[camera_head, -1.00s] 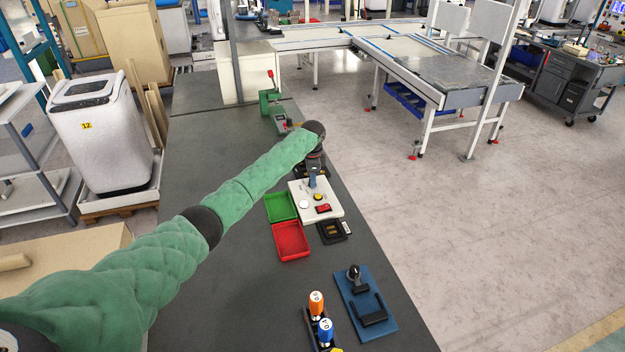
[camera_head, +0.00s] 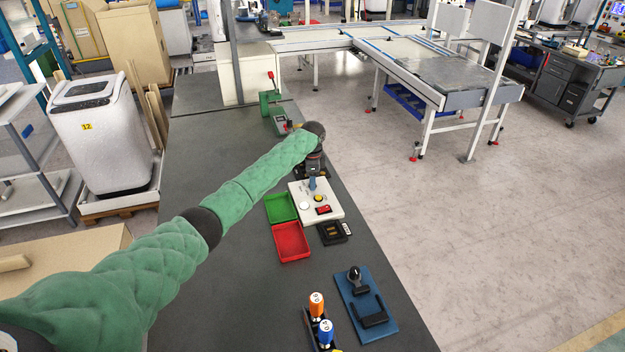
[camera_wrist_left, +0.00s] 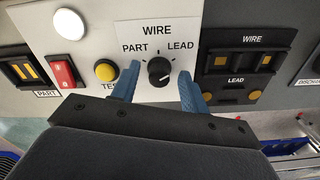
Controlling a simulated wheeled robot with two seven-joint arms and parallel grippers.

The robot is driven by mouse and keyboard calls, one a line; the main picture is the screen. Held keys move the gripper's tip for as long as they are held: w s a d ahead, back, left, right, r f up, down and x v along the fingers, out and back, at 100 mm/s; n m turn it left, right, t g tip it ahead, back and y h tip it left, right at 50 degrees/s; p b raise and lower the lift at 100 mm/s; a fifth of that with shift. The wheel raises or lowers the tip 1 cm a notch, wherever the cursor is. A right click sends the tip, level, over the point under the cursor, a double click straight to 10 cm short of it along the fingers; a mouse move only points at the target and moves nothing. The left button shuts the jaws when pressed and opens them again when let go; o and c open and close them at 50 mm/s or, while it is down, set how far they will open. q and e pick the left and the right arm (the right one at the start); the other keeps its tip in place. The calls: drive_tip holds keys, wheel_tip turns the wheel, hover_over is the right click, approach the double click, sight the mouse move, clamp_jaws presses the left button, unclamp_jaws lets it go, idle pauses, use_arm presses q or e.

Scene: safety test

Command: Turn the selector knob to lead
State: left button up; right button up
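The black selector knob (camera_wrist_left: 159,72) sits on a pale panel under the word WIRE, between the labels PART on the left and LEAD on the right. Its pointer direction is too small to tell for sure. My left gripper (camera_wrist_left: 158,88) is open, its blue fingers on either side of the knob with a visible gap on each side. In the head view the left gripper (camera_head: 312,184) is over the light control box (camera_head: 330,212), and it hides the knob there. My right gripper is in neither current view.
The panel also has a white button (camera_wrist_left: 69,24), a red switch (camera_wrist_left: 62,70) and a yellow button (camera_wrist_left: 105,71). A dark WIRE/LEAD unit (camera_wrist_left: 236,64) lies to the right. A green tray (camera_head: 281,207) and a red tray (camera_head: 291,242) are beside the box.

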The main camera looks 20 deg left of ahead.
use_arm(q)
drive_tip(key=shift+r, duration=0.1)
drive_tip(key=shift+r, duration=0.3)
wheel_tip(320, 180, up, 5)
drive_tip(key=b, duration=0.2)
drive_tip(key=shift+r+b, duration=0.2)
drive_tip(key=shift+b, duration=0.1)
drive_tip(key=shift+r, duration=0.8)
use_arm(e)
wheel_tip(320, 180, up, 5)
drive_tip(key=w+a, duration=0.2)
drive_tip(key=w, duration=0.1)
drive_tip(key=shift+a+r, duration=0.2)
drive_tip(key=shift+a, duration=0.2)
